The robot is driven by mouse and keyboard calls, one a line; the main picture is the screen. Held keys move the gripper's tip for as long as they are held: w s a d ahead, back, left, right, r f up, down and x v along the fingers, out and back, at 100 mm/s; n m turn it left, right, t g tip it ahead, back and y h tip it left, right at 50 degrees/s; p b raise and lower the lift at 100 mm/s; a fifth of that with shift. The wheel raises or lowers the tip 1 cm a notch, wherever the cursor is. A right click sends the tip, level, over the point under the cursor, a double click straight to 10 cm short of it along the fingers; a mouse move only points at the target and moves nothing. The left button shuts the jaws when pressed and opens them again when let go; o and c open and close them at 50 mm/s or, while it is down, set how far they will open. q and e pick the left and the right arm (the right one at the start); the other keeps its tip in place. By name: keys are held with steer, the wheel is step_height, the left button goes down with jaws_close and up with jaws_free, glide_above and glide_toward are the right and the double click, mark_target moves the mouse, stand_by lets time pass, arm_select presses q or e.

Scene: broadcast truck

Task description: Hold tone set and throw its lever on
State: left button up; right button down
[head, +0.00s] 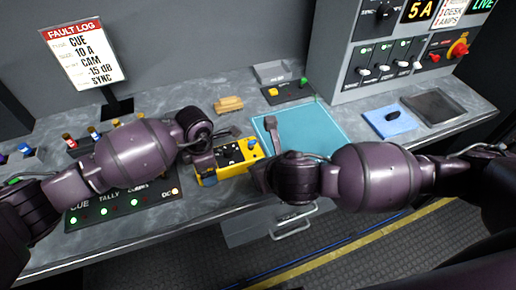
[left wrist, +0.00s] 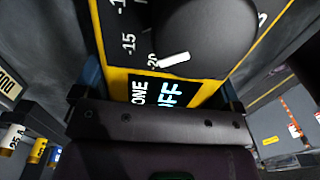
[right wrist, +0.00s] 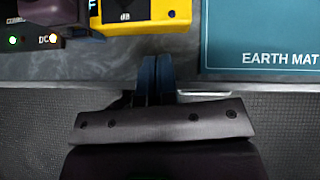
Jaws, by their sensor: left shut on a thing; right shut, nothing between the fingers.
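The tone set (head: 240,168) is a yellow box with a black face, lying on the grey bench between my two grippers. In the left wrist view the tone set (left wrist: 118,84) shows a large dark round knob, dB marks and a label reading "ONE" and "OFF". My left gripper (left wrist: 160,88) is shut on it, one finger on each side. In the right wrist view its yellow end (right wrist: 180,20) is near the top. My right gripper (right wrist: 153,72) is shut and empty, just below that end and apart from it. I cannot make out the lever for certain.
A blue earth mat (head: 300,130) lies right of the tone set. A panel with lit green lamps (head: 105,211) lies to the left. A tan block (head: 229,104) and a small box with coloured buttons (head: 288,90) are behind. The bench's front edge is close.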

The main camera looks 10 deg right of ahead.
steer(key=s+d+r+m+t, duration=0.1)
steer(key=s+d+t, duration=0.1)
steer(key=s+t, duration=0.2)
steer(key=shift+s+d+m, duration=0.25)
steer(key=shift+s+m, duration=0.05)
steer(key=shift+s, duration=0.65)
steer(key=shift+w, duration=0.1)
glide_toward(254, 144)
steer(key=f, duration=0.1)
steer(key=w+f, duration=0.1)
steer(key=f, duration=0.1)
steer(key=w+f, duration=0.1)
steer(key=shift+w+a+f, duration=0.1)
steer(key=shift+a+f, duration=0.1)
steer(key=shift+a, duration=0.1)
steer(key=w, duration=0.2)
steer(key=w+r, duration=0.1)
steer(key=shift+a, duration=0.3)
steer(key=shift+w+a+r, duration=0.1)
steer(key=shift+w+r, duration=0.05)
steer(key=shift+w, duration=0.15)
steer(key=shift+w+r, duration=0.1)
